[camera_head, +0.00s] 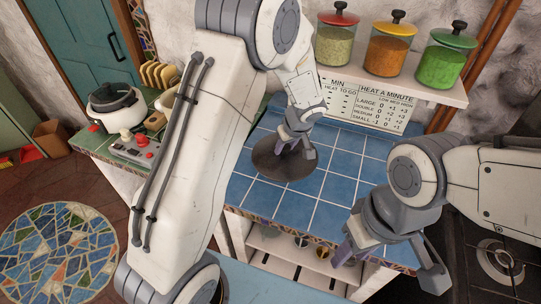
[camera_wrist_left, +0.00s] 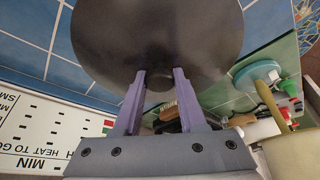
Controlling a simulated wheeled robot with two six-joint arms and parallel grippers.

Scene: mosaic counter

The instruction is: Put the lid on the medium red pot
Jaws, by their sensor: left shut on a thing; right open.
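A dark round lid (camera_head: 268,165) is over the blue tiled counter, below my left gripper (camera_head: 294,146). My left gripper is shut on the lid's small knob; in the left wrist view the two purple fingers (camera_wrist_left: 158,76) close around it, and the dark disc (camera_wrist_left: 160,35) fills the upper middle. I cannot tell whether the lid rests on anything. The medium red pot cannot be made out in either view. My right gripper (camera_head: 388,268) is open and empty at the counter's front edge.
A shelf with three lidded jars (camera_head: 387,54) and a printed chart (camera_head: 370,100) stand behind the counter. A rice cooker (camera_head: 112,102) and toast rack (camera_head: 160,74) stand at left on green tile. Stove (camera_head: 500,258) at right. Blue tiles (camera_head: 340,160) around the lid are clear.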

